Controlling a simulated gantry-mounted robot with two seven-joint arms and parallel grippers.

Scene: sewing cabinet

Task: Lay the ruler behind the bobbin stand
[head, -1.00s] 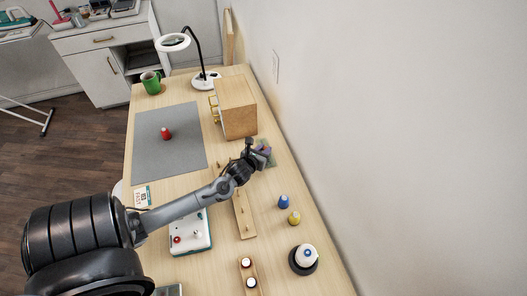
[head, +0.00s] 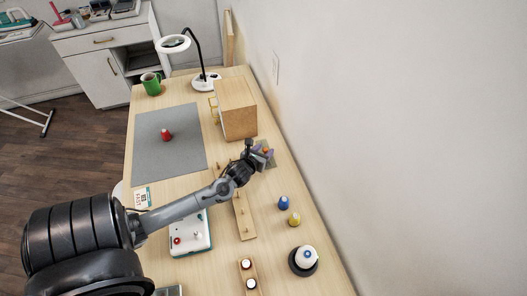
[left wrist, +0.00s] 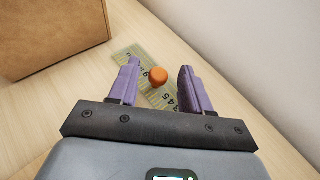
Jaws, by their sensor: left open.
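The ruler (left wrist: 126,56) is a flat yellow-green strip with black numbers and an orange knob (left wrist: 159,76). It lies on the table and shows partly beside my gripper in the head view (head: 270,163). My left gripper (head: 265,152) is open above it; in the left wrist view its purple fingers (left wrist: 160,66) are on either side of the knob. Whether they touch it I cannot tell. A wooden strip with pegs (head: 243,218) stands nearer, and a small wooden holder with two round pieces (head: 247,268) is at the front; which is the bobbin stand is unclear. My right gripper is out of view.
A wooden box (head: 239,122) stands just beyond the gripper, and the wall (head: 400,150) runs along the right. Blue (head: 284,202) and yellow (head: 294,218) spools and a white cone on a dark base (head: 306,257) stand at right. A grey mat (head: 165,150) lies left.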

